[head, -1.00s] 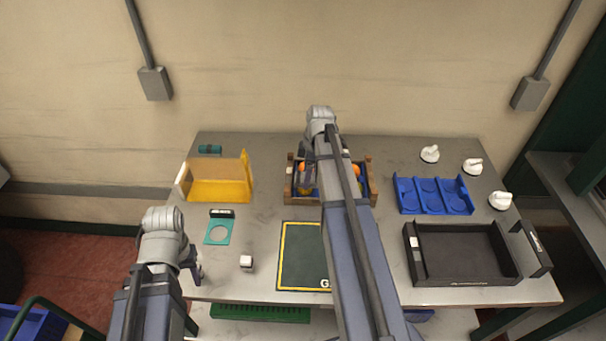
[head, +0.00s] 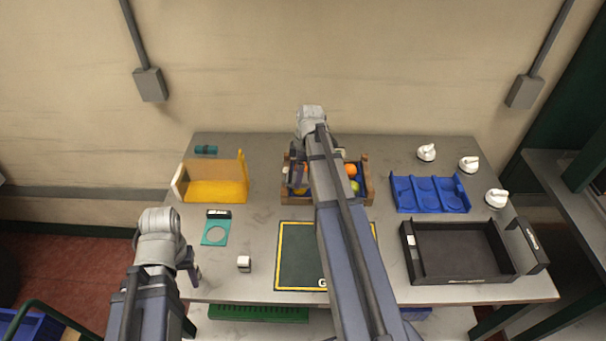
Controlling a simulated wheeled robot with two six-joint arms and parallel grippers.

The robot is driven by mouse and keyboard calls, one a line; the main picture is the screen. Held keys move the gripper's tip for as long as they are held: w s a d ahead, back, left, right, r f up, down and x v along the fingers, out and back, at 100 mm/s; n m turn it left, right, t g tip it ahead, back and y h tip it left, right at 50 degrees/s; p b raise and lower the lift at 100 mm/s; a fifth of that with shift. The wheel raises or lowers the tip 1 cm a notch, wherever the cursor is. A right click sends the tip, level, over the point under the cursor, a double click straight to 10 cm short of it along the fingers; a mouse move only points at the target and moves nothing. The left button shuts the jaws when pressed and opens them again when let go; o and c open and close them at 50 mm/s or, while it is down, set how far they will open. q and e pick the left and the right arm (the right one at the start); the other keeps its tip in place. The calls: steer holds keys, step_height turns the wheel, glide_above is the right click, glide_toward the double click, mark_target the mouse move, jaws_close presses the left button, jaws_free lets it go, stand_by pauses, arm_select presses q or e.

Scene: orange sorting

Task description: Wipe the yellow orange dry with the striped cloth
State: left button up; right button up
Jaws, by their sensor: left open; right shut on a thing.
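A wooden crate (head: 368,188) with a blue inside holds several fruits at the back middle of the table. My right gripper (head: 298,183) is at the crate's left part, shut on what looks like the yellow orange (head: 300,191). Its fingers and my arm hide most of that fruit. An orange fruit (head: 351,171) and a yellow-green one (head: 355,187) show on the right side of the crate. A small teal roll with a dark band (head: 206,149), possibly the striped cloth, lies at the back left. My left gripper (head: 191,272) is open and empty over the front left table edge.
A green mat (head: 298,262) lies in front. A blue tray (head: 430,207), a black tray (head: 455,282) and white knobs (head: 427,152) are on the right.

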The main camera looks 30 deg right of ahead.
steer(key=shift+d, duration=0.1)
steer(key=shift+s+d, duration=0.35)
steer(key=shift+d, duration=0.2)
steer(key=shift+s+d, duration=0.3)
steer(key=shift+d, duration=0.2)
steer(key=shift+a, duration=0.1)
steer(key=shift+w+a, duration=0.35)
steer(key=shift+a, duration=0.2)
steer(key=shift+w+a, duration=0.35)
steer(key=shift+a, duration=0.2)
steer(key=shift+d, duration=0.1)
steer(key=shift+s+d, duration=0.35)
steer(key=shift+d, duration=0.2)
steer(key=shift+s+d, duration=0.35)
steer(key=shift+d, duration=0.2)
steer(key=shift+w+a, duration=0.35)
steer(key=shift+a, duration=0.25)
steer(key=shift+w+a, duration=0.35)
steer(key=shift+a, duration=0.25)
